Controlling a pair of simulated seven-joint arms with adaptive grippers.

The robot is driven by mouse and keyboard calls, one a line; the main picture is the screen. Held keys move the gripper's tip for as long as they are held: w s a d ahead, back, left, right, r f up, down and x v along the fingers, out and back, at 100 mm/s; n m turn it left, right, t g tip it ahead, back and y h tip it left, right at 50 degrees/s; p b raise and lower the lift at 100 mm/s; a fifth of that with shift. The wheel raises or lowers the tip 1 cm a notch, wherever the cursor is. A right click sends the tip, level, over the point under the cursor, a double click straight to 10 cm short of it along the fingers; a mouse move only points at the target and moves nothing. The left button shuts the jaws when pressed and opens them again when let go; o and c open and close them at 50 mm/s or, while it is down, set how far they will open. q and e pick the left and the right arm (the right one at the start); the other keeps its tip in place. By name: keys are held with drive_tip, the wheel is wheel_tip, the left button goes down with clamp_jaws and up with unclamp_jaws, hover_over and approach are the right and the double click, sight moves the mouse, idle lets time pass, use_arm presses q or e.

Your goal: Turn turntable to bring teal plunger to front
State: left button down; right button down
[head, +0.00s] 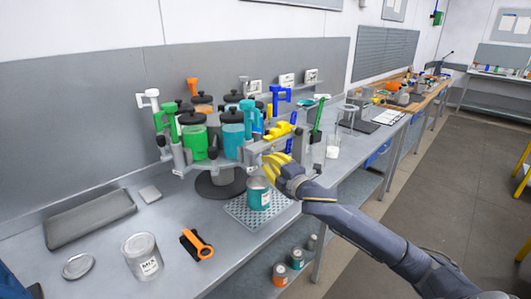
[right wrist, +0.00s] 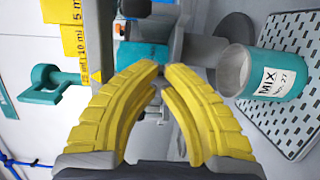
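The turntable (head: 222,186) has a dark round base and carries lidded tanks with coloured plungers on grey brackets. The teal plunger (head: 249,112) stands upright beside the teal tank (head: 231,135), on the front right side, left of the yellow plunger (head: 274,134). A teal handle (right wrist: 44,86) shows at the left of the right wrist view. My right gripper (head: 272,164) is at the rig's right front, beside a grey bracket. Its yellow fingertips (right wrist: 163,68) are nearly together; whether a thin grey part is between them is unclear. My left gripper is out of view.
A teal MIX can (head: 258,193) stands on a perforated tray (head: 243,215) just below my right gripper. A glass beaker (head: 333,147) stands to the right.

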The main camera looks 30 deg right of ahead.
sight(266, 152)
drive_tip(key=shift+w+d, duration=0.45)
drive_tip(key=shift+w, duration=0.7)
drive_tip(key=shift+w+d, duration=0.4)
drive_tip(key=shift+w, duration=0.7)
drive_tip(key=shift+w+d, duration=0.45)
drive_tip(key=shift+w, duration=0.7)
drive_tip(key=shift+w+d, duration=0.5)
drive_tip(key=shift+d, duration=0.35)
drive_tip(key=shift+w+d, duration=0.45)
drive_tip(key=shift+d, duration=0.4)
